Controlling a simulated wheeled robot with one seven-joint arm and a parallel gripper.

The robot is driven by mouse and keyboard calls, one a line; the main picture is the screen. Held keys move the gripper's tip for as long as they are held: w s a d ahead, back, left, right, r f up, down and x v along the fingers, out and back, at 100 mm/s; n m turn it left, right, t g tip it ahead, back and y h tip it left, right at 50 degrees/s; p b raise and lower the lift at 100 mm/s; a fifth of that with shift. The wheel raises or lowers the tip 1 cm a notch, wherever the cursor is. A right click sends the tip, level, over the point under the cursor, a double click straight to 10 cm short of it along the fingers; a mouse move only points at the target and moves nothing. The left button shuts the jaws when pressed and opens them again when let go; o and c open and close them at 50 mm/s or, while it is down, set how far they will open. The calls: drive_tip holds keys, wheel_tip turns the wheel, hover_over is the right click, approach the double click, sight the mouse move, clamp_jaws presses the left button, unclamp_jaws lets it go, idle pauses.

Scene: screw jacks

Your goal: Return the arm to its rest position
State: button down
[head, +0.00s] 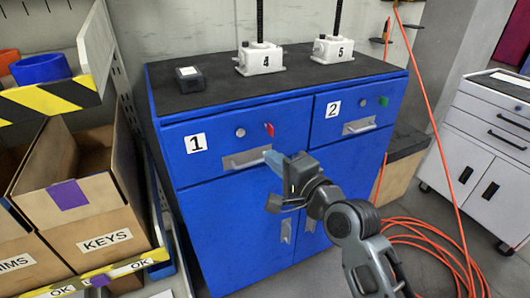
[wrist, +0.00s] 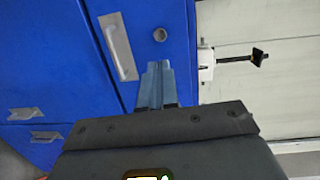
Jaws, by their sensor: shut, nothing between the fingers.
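My gripper (head: 268,156) is held in front of the blue cabinet (head: 245,206), near the handle of drawer 1 (head: 246,159). Its two fingers are together with nothing between them. In the wrist view my gripper (wrist: 158,66) points at the blue cabinet front (wrist: 60,60), with a silver handle (wrist: 117,47) and a round lock (wrist: 160,35) close by. I cannot tell whether the fingertips touch the cabinet. Both drawers look shut.
White screw jacks 4 (head: 260,59) and 5 (head: 333,49) and a small black box (head: 190,79) stand on the cabinet. Cardboard boxes (head: 85,205) fill the left shelf. An orange hose (head: 425,245) lies at right, before a white tool cabinet (head: 490,150).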

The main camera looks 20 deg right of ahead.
drive_tip(key=shift+s+d, duration=0.15)
drive_tip(key=shift+s, duration=0.7)
drive_tip(key=s+f+n+g+h, duration=0.1)
drive_tip(key=s+f+n, duration=0.3)
drive_tip(key=s, duration=0.6)
drive_tip(key=s+f+n+h, duration=0.15)
drive_tip(key=s+f, duration=0.35)
drive_tip(key=s, duration=0.6)
drive_tip(key=s+r+n, duration=0.1)
drive_tip(key=s+n, duration=0.2)
drive_tip(key=s, duration=0.3)
drive_tip(key=s+a+r+n, duration=0.1)
drive_tip(key=s+r+n, duration=0.1)
drive_tip(key=s+n, duration=0.2)
drive_tip(key=s+a+r+n+g, duration=0.1)
drive_tip(key=s+n, duration=0.3)
drive_tip(key=s, duration=0.6)
drive_tip(key=shift+s+r, duration=0.25)
drive_tip(key=shift+r, duration=0.5)
